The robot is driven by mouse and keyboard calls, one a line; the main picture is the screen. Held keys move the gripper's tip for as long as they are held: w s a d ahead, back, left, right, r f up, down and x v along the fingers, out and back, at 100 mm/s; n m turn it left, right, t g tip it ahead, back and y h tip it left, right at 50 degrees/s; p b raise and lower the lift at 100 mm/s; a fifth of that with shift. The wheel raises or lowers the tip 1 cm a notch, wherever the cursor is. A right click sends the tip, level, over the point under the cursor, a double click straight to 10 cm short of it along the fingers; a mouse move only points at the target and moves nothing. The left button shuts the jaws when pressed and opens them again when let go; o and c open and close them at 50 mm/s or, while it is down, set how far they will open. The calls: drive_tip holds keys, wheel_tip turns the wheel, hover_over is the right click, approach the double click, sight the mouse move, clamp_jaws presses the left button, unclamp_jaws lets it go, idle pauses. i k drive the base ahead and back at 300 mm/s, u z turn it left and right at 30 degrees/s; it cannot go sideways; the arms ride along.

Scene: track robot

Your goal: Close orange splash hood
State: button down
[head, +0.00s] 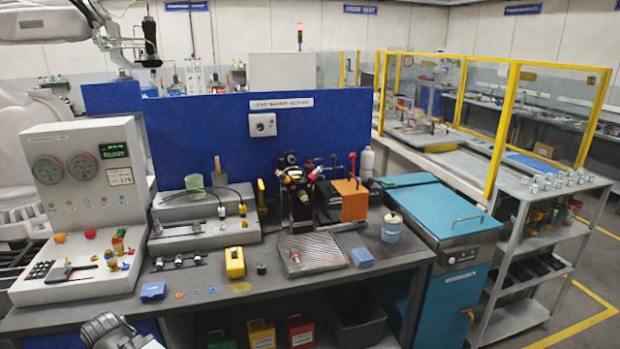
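An orange box-like hood (349,201) stands at the back of the grey workbench, right of the middle. Levers with red and black knobs rise beside and behind it. A dark machine with orange parts (297,190) stands just left of it. I cannot tell from this angle how far the hood is open. A grey metal part, likely of my own arm, shows at the bottom left edge, well away from the hood. No gripper fingers of mine can be made out.
A ribbed metal tray (311,253) and a blue block (362,257) lie in front of the hood. A lidded jar (391,228) and a teal chest (444,222) are to its right. A blue panel (215,140) stands behind. A yellow block (235,262) sits further left.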

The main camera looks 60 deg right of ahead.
sight(355, 196)
drive_tip(key=u, duration=1.45)
drive_tip(key=k, duration=0.65)
drive_tip(key=z, duration=2.05)
